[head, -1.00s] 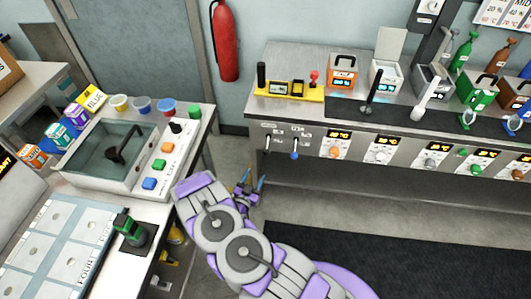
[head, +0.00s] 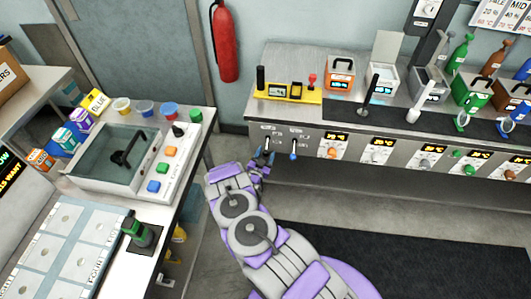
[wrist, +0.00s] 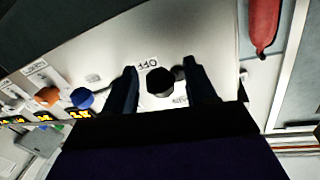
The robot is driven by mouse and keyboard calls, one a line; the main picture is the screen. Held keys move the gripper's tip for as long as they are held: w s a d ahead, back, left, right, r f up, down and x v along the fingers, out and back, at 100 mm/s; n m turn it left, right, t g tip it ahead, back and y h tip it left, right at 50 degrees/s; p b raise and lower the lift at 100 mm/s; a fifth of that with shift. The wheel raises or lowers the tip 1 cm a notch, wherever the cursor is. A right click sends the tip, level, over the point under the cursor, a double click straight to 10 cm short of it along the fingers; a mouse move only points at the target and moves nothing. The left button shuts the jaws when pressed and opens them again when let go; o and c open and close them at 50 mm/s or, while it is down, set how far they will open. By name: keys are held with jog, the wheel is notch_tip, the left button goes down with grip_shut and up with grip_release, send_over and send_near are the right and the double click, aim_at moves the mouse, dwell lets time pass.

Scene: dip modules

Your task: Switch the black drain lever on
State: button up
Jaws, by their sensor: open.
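The black drain lever (wrist: 160,81) shows in the wrist view as a round black knob seen end-on, in front of a pale panel with an OFF label (wrist: 147,65). My gripper (wrist: 162,88) is open, with one dark finger on each side of the knob. Gaps show between the knob and both fingers. In the head view my gripper (head: 264,158) is at the left end of the counter's front panel, and its fingers largely hide the black lever there.
A blue lever (head: 294,152) is just right of the black one; its blue knob also shows in the wrist view (wrist: 82,98). Dials and displays continue along the panel. The yellow control bar (head: 288,94) sits above on the counter (head: 340,60). Dark matting covers the floor in front.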

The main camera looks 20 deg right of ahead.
jog(key=shift+w+d, duration=0.1)
grip_shut()
dwell(0.6)
jog(key=shift+r, duration=0.1)
